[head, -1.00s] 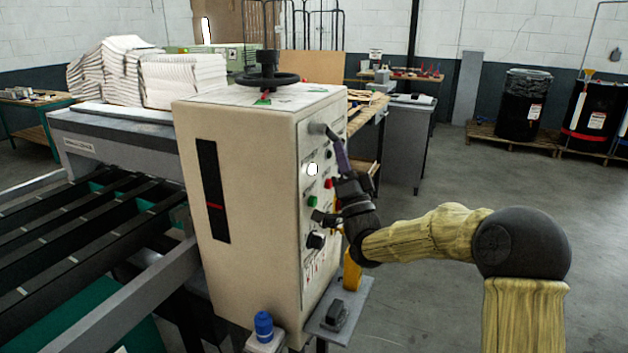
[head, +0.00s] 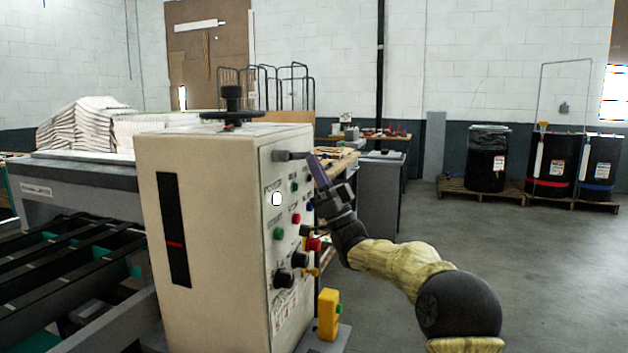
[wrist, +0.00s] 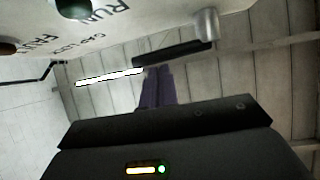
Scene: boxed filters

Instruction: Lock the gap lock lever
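The gap lock lever (head: 290,156) is a short dark bar on a grey round hub, high on the side panel of the beige machine (head: 215,240). In the wrist view the lever (wrist: 182,52) lies nearly crosswise, its hub at the right end, with panel lettering to the left. My gripper (head: 311,157) reaches up to the lever's free end. Its purple fingers (wrist: 157,70) are together, with no gap showing between them. Their tips are at or just behind the bar's lower edge; I cannot tell if they touch it.
Below the lever the panel has several buttons and knobs, including a green button (head: 279,233) and a red one (head: 312,244). A yellow box (head: 328,314) stands below. A black handwheel (head: 231,117) tops the machine. The floor (head: 545,275) at right is open.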

